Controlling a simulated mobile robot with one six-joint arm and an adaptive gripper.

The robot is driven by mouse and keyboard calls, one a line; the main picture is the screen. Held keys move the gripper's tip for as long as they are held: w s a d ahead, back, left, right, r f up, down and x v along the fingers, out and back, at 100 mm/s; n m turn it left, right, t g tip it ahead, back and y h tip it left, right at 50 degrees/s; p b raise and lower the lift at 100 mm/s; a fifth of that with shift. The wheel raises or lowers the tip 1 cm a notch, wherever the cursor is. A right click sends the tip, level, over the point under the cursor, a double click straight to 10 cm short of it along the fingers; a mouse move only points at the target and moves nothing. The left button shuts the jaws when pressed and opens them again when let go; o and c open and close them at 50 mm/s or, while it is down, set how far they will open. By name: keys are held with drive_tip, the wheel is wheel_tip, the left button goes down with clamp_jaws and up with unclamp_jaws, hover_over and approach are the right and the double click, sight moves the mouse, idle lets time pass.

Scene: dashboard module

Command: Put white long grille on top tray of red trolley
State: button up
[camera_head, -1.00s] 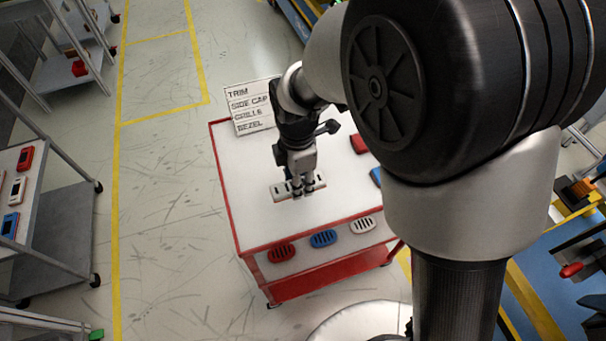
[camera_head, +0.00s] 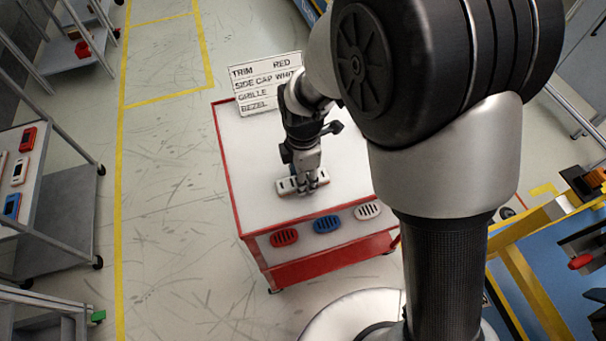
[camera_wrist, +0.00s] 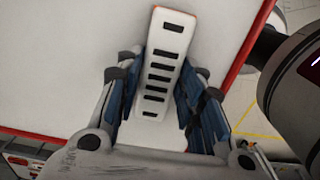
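The white long grille (camera_head: 287,186), a bar with a row of dark slots, is at the top tray (camera_head: 350,165) of the red trolley (camera_head: 330,262). In the wrist view the grille (camera_wrist: 160,75) runs between the two fingers, with their blue pads close along both long sides. My gripper (camera_head: 310,187) points down over the grille and appears shut on it. Part of the grille is hidden by the fingers in the head view. I cannot tell whether it rests on the tray or hangs slightly above it.
Red (camera_head: 284,238), blue (camera_head: 327,224) and white (camera_head: 368,211) short grilles sit along the trolley's front. A lettered sign (camera_head: 254,96) stands at its back. A grey rack (camera_head: 60,215) is at the left. The tray is bare left of my gripper; my arm hides its right side.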

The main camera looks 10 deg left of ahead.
drive_tip(key=o, duration=0.3)
drive_tip(key=shift+o, duration=0.2)
wheel_tip(320, 180, up, 12)
drive_tip(key=p, duration=0.4)
drive_tip(key=shift+r, duration=0.2)
